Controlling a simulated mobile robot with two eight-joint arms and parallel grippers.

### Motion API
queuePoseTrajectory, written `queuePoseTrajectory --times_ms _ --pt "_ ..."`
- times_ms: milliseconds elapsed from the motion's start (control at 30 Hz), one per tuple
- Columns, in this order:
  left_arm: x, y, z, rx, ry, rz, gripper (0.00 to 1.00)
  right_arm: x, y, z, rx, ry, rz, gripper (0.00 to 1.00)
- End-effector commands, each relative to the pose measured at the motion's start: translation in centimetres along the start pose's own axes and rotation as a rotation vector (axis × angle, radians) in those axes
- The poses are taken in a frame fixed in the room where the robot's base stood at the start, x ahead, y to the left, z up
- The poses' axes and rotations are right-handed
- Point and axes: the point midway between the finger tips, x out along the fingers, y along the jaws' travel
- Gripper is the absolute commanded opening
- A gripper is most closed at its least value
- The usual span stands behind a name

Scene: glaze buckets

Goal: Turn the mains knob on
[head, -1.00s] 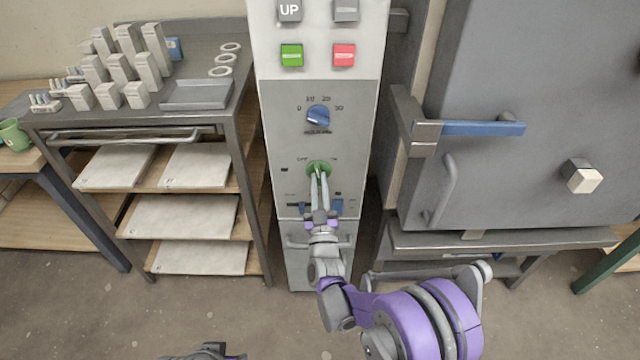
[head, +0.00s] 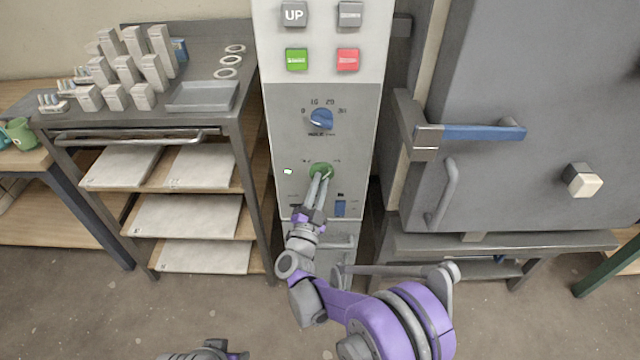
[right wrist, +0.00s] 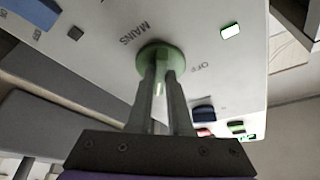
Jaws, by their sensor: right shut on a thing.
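The round green mains knob (head: 318,167) sits low on the front of the tall grey control panel (head: 288,135). My right gripper (head: 321,176) is shut on it, with both fingers reaching up from below. In the right wrist view the green knob (right wrist: 149,50) is seen behind the two fingers (right wrist: 162,75), which close around its grip. The words MAINS and OFF are printed beside it. A small indicator (head: 288,171) left of the knob shows bright white, and it also glows in the right wrist view (right wrist: 231,31). My left gripper's fingers are not visible.
A blue dial (head: 321,119) and green (head: 296,59) and red (head: 347,60) buttons are above the knob. A blue switch (head: 340,208) is below it. A shelf rack (head: 255,150) stands left, a grey kiln-like cabinet (head: 520,90) right.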

Motion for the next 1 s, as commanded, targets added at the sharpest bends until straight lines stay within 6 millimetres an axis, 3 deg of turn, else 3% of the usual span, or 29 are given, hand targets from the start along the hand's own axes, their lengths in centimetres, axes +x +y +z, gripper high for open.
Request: queuePoseTrajectory --times_ms 767,800,967,1000 --pt "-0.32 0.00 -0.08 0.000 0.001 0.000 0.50 -0.03 -0.05 0.02 0.103 0.000 0.043 0.00" --pt "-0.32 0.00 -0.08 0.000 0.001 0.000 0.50 -0.03 -0.05 0.02 0.103 0.000 0.043 0.19" --pt "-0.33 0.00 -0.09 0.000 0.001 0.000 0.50 -0.01 -0.06 0.01 0.102 0.000 0.043 0.47" --pt "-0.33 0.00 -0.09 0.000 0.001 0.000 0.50 -0.01 -0.07 0.01 0.102 0.000 0.042 0.47"
